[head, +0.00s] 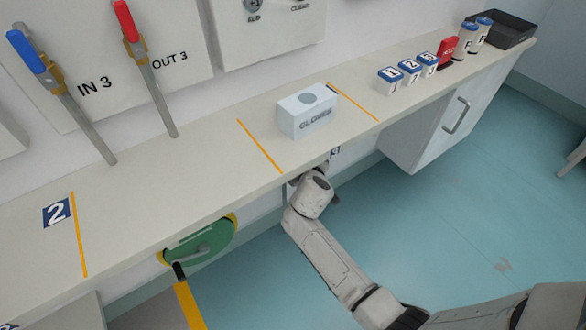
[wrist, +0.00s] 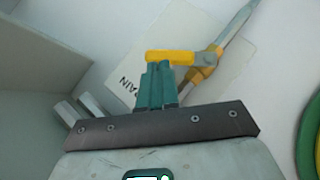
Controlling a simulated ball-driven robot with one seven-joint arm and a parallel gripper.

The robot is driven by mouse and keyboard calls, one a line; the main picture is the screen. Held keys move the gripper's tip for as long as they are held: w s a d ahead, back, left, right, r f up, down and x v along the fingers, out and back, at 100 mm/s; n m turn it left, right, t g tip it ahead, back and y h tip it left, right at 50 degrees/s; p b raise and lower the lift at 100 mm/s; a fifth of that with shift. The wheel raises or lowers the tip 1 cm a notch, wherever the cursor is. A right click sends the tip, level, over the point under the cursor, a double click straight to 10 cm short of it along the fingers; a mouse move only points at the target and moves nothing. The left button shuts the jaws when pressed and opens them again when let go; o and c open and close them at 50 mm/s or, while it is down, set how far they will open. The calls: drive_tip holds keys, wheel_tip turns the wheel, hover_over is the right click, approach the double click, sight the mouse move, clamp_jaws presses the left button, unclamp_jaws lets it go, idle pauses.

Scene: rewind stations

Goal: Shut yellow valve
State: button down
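The yellow valve handle (wrist: 170,57) shows in the wrist view, a short lever lying roughly level across the picture. Its right end meets a yellow valve body (wrist: 205,73) on a slanting grey pipe, in front of a white plate with partly hidden lettering. My gripper (wrist: 158,68) has its teal fingers close together, shut, with the tips right at the handle's lower edge. Whether they touch it I cannot tell. The handle runs crosswise over the tips, not between them. In the head view, the valve and my fingertips are hidden under the counter.
My arm reaches under the long counter (head: 190,178). A green reel with a black crank (head: 205,247) hangs left of it, and a white cabinet (head: 430,135) stands to the right. A gloves box (head: 306,112) sits on the counter.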

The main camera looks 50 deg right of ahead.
drive_tip(key=shift+s+d+f+m+y+p, duration=0.25)
drive_tip(key=shift+d+f+y+p, duration=0.15)
drive_tip(key=shift+d+f+p, duration=0.25)
drive_tip(key=shift+s+d+f+m+y+p, duration=0.15)
drive_tip(key=shift+d+f+m+y+p, duration=0.2)
drive_tip(key=shift+d, duration=0.35)
drive_tip(key=shift+f, duration=0.1)
drive_tip(key=p+v, duration=0.2)
drive_tip(key=v, duration=0.8)
drive_tip(key=shift+s+r, duration=0.25)
drive_tip(key=shift+a+r, duration=0.1)
drive_tip(key=shift+a, duration=0.1)
drive_tip(key=s+a+r+g+y+p, duration=0.3)
drive_tip(key=s+a+y+p, duration=0.1)
drive_tip(key=s+a, duration=0.4)
drive_tip(key=s+a+r+g+y+p, duration=0.3)
drive_tip(key=s+a+r+y+p, duration=0.1)
drive_tip(key=s+a, duration=0.5)
drive_tip(key=shift+s+g, duration=0.3)
drive_tip(key=shift+s, duration=0.05)
